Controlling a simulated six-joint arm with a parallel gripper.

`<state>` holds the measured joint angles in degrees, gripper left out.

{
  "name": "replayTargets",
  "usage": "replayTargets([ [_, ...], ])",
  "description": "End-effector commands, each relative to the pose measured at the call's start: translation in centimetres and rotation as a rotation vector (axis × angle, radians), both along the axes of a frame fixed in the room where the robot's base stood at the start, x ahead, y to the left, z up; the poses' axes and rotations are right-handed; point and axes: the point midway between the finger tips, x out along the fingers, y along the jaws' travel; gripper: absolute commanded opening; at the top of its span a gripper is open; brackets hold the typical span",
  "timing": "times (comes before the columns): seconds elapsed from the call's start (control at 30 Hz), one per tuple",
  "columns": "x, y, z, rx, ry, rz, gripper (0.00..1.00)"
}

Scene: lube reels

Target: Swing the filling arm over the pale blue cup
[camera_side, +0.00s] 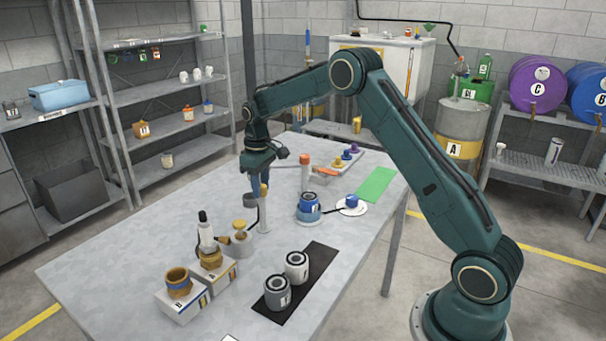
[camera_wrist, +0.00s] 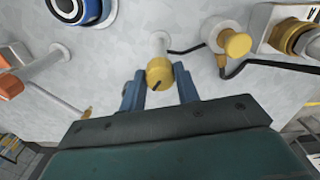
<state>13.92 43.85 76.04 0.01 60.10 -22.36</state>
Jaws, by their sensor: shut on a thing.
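My gripper (camera_side: 262,184) points down over the table and is shut on a yellow knob (camera_wrist: 158,74). The knob tops a slim white post (camera_side: 264,213) standing on the table. In the wrist view the two blue fingers flank the knob. A thin black arm (camera_wrist: 185,50) runs beside the post toward a white pot with another yellow knob (camera_wrist: 237,44). I cannot tell surely which part is the filling arm. I cannot single out a pale blue cup.
Two grey cans (camera_side: 277,293) stand on a black mat (camera_side: 318,258). A blue pot (camera_side: 308,203) stands on a pale disc right of the post. An orange-topped post (camera_side: 305,172) and a green mat (camera_side: 376,184) are farther back. The table's left side is clear.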

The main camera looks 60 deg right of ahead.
Motion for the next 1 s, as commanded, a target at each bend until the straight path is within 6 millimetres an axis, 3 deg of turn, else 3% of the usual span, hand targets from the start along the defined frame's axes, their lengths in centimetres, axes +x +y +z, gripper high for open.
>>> replayTargets([
  [0.37,0.0,0.05,0.06,0.0,0.0,-0.192,0.0],
  [1.0,0.01,0.06,0.1,0.0,0.0,-0.784,0.0],
])
